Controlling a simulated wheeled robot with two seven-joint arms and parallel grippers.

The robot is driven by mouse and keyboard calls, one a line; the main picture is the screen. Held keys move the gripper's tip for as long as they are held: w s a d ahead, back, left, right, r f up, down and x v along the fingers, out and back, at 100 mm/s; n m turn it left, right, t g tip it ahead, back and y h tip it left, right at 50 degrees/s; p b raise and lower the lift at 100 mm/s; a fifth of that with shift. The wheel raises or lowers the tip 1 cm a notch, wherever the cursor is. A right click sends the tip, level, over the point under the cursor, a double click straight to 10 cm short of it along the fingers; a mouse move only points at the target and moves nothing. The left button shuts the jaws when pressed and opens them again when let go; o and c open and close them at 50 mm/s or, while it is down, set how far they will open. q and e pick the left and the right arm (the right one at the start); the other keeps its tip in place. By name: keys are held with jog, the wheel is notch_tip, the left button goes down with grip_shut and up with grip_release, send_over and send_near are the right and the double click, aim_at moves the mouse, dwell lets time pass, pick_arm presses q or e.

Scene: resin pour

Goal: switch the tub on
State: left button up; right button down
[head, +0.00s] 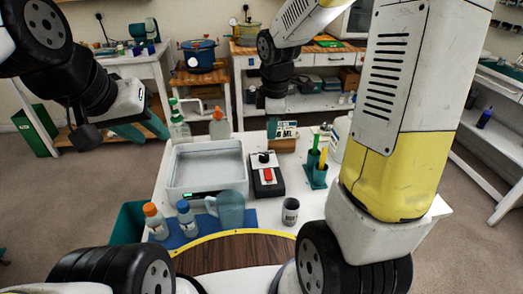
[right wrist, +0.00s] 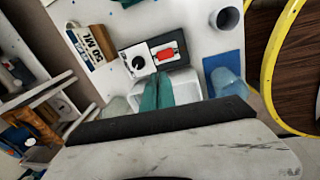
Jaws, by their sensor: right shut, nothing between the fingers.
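The tub (head: 206,166), a shallow pale grey rectangular basin, sits on the white table with a small green light on its front. The black control box (head: 266,175) stands just right of it, with a black knob (head: 264,158) and a red switch (head: 268,175) on a white plate. In the right wrist view the red switch (right wrist: 165,53) and knob (right wrist: 139,62) lie beyond my fingertips. My right gripper (right wrist: 157,82) is shut and empty, apart from the switch as far as I can tell. My left gripper (head: 142,130) hangs open and empty, left of the table.
A 50 ML card (right wrist: 88,42) on a wooden block stands behind the box. A green pen holder (head: 317,174) and a grey cup (head: 290,211) are to its right. A blue jug (head: 228,209) and two bottles stand in front of the tub. Spray bottles (head: 219,125) stand behind it.

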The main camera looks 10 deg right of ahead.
jog(key=shift+w+a+f+n, duration=0.1)
jog(key=shift+w+f+n, duration=0.2)
jog(key=shift+f, duration=0.15)
jog(key=shift+w+a+f+n, duration=0.1)
jog(key=shift+w+f+n, duration=0.1)
jog(key=shift+f+n, duration=0.15)
jog(key=shift+f, duration=0.1)
send_near(268, 170)
jog(key=f, duration=0.5)
jog(key=shift+w+a+f, duration=0.1)
jog(key=shift+w+f, duration=0.1)
jog(key=shift+w, duration=0.2)
jog(key=shift+w+f, duration=0.15)
jog(key=shift+f, duration=0.55)
